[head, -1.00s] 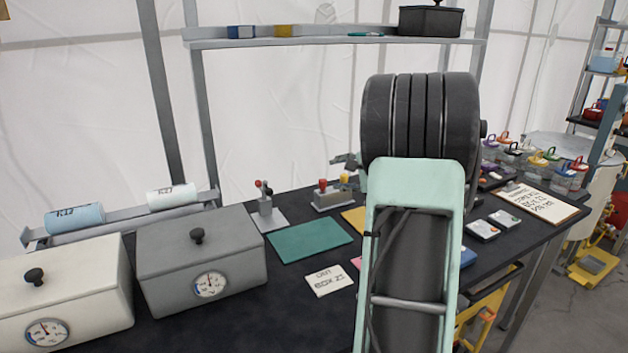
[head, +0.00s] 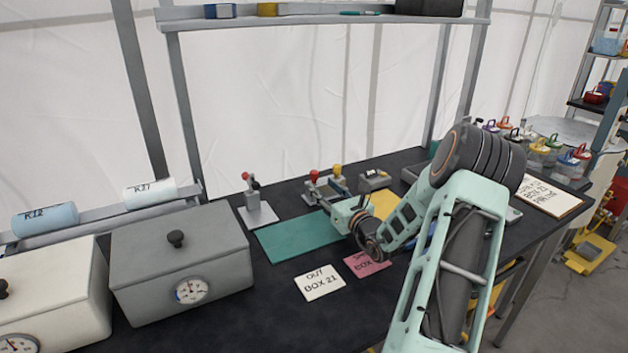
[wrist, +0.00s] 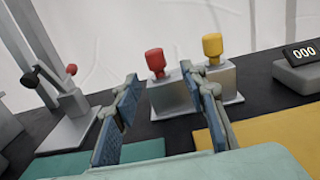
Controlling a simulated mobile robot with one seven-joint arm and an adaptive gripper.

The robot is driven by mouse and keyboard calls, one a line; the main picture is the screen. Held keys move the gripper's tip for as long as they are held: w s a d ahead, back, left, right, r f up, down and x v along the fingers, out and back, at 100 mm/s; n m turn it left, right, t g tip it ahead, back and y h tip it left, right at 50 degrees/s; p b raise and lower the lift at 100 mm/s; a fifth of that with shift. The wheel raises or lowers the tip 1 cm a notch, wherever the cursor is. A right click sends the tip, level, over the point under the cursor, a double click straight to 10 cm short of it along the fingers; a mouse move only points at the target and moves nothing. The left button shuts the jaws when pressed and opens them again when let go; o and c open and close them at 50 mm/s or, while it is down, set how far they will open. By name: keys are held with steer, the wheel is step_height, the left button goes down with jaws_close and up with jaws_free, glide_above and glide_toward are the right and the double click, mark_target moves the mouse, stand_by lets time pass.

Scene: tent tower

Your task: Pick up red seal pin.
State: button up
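The red seal pin (head: 313,176) stands upright with a rounded red head in a grey block (wrist: 172,97), and it also shows in the wrist view (wrist: 155,62). A yellow pin (wrist: 212,48) stands just to its right in the same holder. My gripper (wrist: 165,98) is open and empty, its two blue-padded fingers apart. In the wrist view the red pin lies beyond the fingertips, in the gap between them and nearer the left finger. In the head view my gripper (head: 335,203) is over the green mat, in front of the holder, partly hiding it.
A small lever stand (head: 256,200) with a red knob is left of the holder. A grey device (wrist: 302,68) reading "000" is to its right. Green (head: 290,240) and yellow (head: 383,203) mats lie in front. Grey box (head: 180,260) stands at left.

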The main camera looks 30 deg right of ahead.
mark_target(316, 179)
steer(key=w, duration=0.5)
steer(key=shift+w+r, duration=0.3)
steer(key=shift+w, duration=0.05)
jaws_close()
